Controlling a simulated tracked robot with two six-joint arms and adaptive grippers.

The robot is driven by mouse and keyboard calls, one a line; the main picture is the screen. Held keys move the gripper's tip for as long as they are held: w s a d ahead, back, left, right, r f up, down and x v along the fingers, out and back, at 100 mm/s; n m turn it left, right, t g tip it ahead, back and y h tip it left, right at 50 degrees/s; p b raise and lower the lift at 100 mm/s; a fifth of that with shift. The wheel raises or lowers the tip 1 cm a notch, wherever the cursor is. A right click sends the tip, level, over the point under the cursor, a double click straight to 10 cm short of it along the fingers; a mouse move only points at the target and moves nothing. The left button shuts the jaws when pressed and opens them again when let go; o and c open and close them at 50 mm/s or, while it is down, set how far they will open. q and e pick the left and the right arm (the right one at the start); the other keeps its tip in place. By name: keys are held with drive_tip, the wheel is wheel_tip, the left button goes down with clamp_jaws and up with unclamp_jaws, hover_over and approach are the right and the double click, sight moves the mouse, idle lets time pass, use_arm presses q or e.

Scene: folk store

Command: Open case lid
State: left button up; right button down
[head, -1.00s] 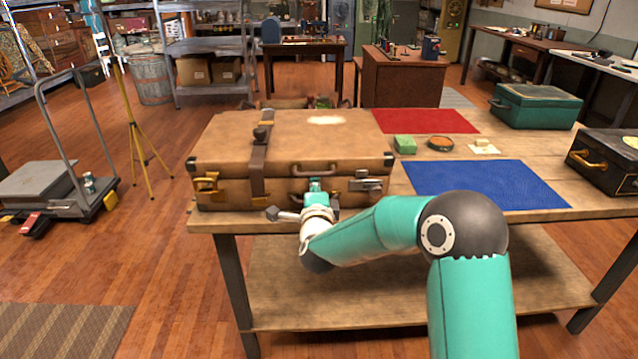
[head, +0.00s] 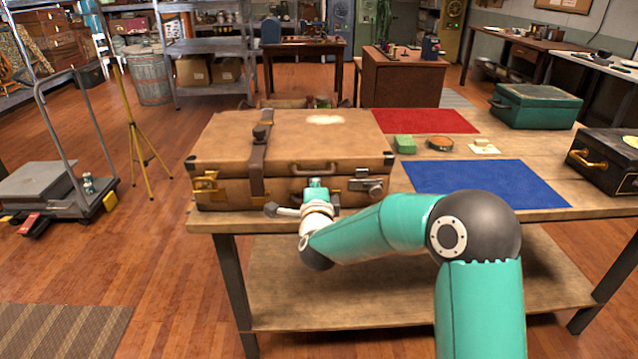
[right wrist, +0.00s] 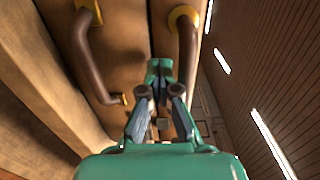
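The brown case (head: 220,141) lies on the wooden table with its lid (head: 285,130) down. A strap (head: 257,165) runs over it, and a brown handle (head: 313,168) is on the lid's front. My right gripper (head: 316,186) is at the case front, just below that handle. In the right wrist view my right gripper (right wrist: 160,70) has its fingertips close together, with nothing visible between them. One brown handle (right wrist: 100,55) shows to the left of the fingers and another (right wrist: 187,50) to the right. Contact with the case cannot be told. My left gripper is out of view.
Right of the case are a blue mat (head: 487,184), a red mat (head: 425,121), a green block (head: 405,144) and a round tin (head: 440,143). A green case (head: 536,108) and a black case (head: 606,165) stand farther right.

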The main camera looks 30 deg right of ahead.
sight(314, 159)
drive_tip(key=shift+r, duration=0.7)
drive_tip(key=shift+r+p, duration=0.75)
drive_tip(key=shift+r, duration=0.6)
drive_tip(key=shift+w+d+r+p, duration=0.15)
drive_tip(key=shift+r+p, duration=0.45)
drive_tip(key=shift+r, duration=0.65)
drive_tip(key=shift+r, duration=0.1)
drive_tip(key=shift+w+d+r+p, duration=0.1)
drive_tip(key=shift+w+r+p, duration=0.1)
drive_tip(key=shift+r+p, duration=0.75)
drive_tip(key=shift+r, duration=0.3)
